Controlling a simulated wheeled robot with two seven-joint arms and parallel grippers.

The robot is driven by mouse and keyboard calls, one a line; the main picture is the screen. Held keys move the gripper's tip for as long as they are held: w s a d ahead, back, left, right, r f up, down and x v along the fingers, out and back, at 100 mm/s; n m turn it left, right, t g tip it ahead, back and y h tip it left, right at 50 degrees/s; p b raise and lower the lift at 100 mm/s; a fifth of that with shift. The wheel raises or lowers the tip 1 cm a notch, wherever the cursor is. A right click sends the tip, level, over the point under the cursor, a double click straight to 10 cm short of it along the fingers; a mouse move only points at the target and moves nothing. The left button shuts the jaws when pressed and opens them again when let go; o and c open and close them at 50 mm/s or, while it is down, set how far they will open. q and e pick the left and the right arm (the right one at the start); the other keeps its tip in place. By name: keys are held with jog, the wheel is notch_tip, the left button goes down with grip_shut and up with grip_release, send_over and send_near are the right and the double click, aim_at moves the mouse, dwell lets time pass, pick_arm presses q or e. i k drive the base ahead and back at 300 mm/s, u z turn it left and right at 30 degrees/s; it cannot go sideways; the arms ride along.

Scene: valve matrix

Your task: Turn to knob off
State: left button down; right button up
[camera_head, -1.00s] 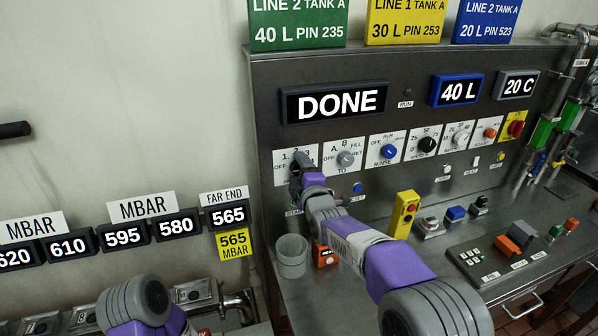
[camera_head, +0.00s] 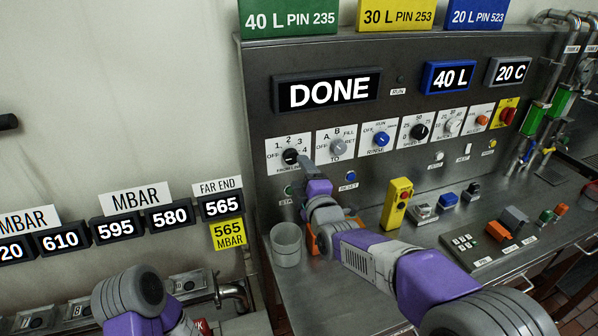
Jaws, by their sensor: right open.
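The grey TO knob (camera_head: 338,147) sits on a white plate marked A, B, FILL, RET and OFF; its exact pointer direction is too small to tell. Left of it is the black FROM LINE knob (camera_head: 290,156), on a plate marked OFF, 1, 2, 3, 4. My right gripper (camera_head: 306,163) is open, close to the panel just right of the FROM LINE knob and below left of the TO knob. It does not visibly hold either knob. My left arm shows at the lower left, but its gripper is out of view.
The display (camera_head: 327,90) reads DONE. The blue RINSE knob (camera_head: 381,139) and further dials are to the right. A grey cup (camera_head: 287,246), a yellow control box (camera_head: 397,203) and several button boxes stand on the steel counter (camera_head: 350,285). Free counter lies in front.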

aim_at(339, 147)
jog(key=k, duration=1)
